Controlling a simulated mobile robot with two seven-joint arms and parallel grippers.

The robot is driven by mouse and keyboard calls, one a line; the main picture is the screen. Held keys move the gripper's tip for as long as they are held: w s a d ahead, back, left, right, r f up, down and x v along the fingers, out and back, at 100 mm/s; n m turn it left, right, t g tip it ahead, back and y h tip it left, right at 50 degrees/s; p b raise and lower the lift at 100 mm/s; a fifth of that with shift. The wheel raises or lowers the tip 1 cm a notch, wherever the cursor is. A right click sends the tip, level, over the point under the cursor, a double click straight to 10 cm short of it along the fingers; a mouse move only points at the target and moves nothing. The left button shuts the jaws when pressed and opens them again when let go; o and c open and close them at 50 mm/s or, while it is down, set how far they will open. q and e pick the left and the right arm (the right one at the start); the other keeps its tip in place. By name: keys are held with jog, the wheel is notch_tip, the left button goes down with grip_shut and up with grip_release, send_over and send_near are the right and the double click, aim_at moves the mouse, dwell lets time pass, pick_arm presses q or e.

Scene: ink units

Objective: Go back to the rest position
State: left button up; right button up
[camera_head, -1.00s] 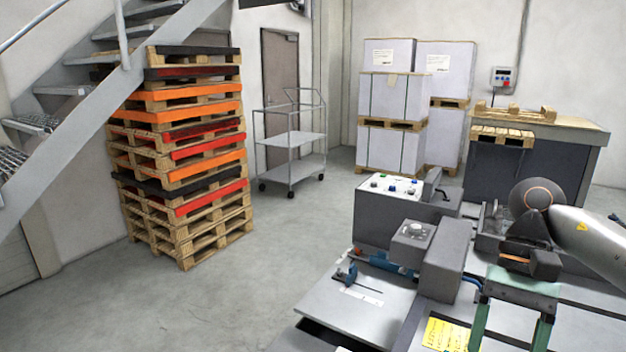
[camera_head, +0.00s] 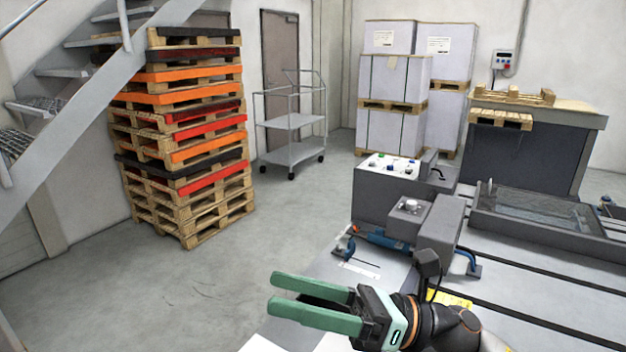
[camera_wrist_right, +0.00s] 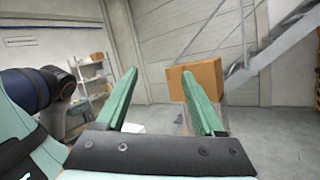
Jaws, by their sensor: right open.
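My right gripper (camera_head: 312,302) is at the lower middle of the head view, over the near end of the grey machine table. Its two green fingers point left and stand apart, with nothing between them. In the right wrist view the same gripper (camera_wrist_right: 162,100) shows its green fingers spread and empty, facing the room. My left gripper is in neither view.
The grey machine (camera_head: 435,225) with its control box (camera_head: 388,188) stands right of centre, near my right arm. A tall pallet stack (camera_head: 185,150) is at the left. The floor between is clear. A cardboard box (camera_wrist_right: 200,76) shows in the wrist view.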

jog(key=w+d+f+m+t+h, duration=0.2)
jog(key=w+d+m+t+h, duration=0.2)
jog(key=m+t, duration=0.7)
jog(key=w+d+f+m+t+h, duration=0.2)
jog(key=w+d+m+t+h, duration=0.4)
jog(key=m, duration=0.8)
jog(key=s+d+f+m+g+h, duration=0.1)
jog(key=d+f+m+h, duration=0.25)
jog(key=f+m, duration=0.25)
jog(key=s+d+f+m+h, duration=0.1)
jog(key=d+f+m+h, duration=0.2)
jog(key=f+m+h, duration=0.3)
jog(key=s+d+f+m+g+h, duration=0.1)
jog(key=s+d+f+m+g, duration=0.1)
jog(key=s+f+m+g, duration=0.4)
jog(key=s+d+f+m+g, duration=0.1)
jog(key=s+d+f+g, duration=0.15)
jog(key=s+f, duration=0.55)
jog(key=s+d+f+m+g+h, duration=0.1)
jog(key=s+d+f+m+g, duration=0.1)
jog(key=s+f+m+g, duration=0.5)
jog(key=w+a+f+n+t+y+b, duration=0.1)
jog(key=a+f+t+b, duration=0.1)
jog(key=f+t, duration=0.2)
jog(key=w+a+f+n+t+y+b, duration=0.1)
jog(key=f+t, duration=0.3)
jog(key=f, duration=0.5)
jog(key=shift+a+f+n+b, duration=0.4)
jog(key=shift+a+b, duration=0.05)
jog(key=shift+a, duration=0.1)
